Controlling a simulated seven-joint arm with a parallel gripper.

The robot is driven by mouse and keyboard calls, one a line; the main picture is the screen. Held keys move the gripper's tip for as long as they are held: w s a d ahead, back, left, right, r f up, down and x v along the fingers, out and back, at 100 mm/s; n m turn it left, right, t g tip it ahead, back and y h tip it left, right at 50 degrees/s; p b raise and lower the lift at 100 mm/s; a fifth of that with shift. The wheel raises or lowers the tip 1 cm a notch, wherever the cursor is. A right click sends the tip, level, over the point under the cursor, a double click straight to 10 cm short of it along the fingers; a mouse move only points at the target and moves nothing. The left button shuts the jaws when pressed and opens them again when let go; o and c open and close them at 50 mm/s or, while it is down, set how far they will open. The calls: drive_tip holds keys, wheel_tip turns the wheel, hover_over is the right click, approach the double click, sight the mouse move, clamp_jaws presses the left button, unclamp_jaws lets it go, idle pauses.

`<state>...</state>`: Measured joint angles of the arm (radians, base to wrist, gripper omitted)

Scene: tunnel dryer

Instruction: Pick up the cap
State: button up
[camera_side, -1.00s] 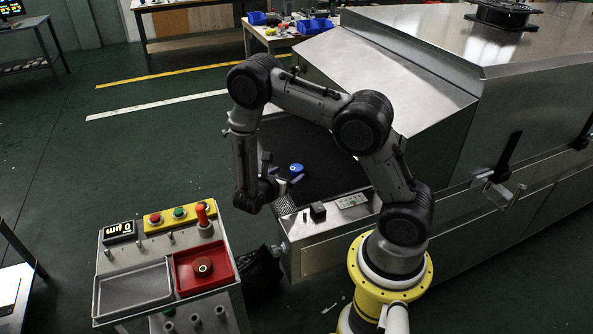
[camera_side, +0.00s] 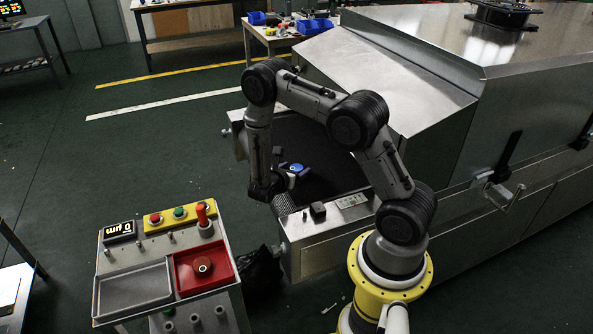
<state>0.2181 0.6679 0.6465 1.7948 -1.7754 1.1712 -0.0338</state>
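The blue cap (camera_side: 297,168) sits over the dark belt at the mouth of the dryer. A small white patch shows at its right side. My gripper (camera_side: 289,165) is at the cap, with one finger on its upper left and the other around its lower right. The fingers look apart. The view is too small to tell whether they touch the cap, and the gripper body hides part of the area below left of it.
The metal dryer hood (camera_side: 390,75) rises right behind the belt (camera_side: 330,165). A small black box (camera_side: 318,210) stands on the near metal ledge. The control console (camera_side: 165,265) with a red tray is at the lower left.

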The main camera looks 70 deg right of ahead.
clamp_jaws()
drive_tip(key=shift+r, duration=0.1)
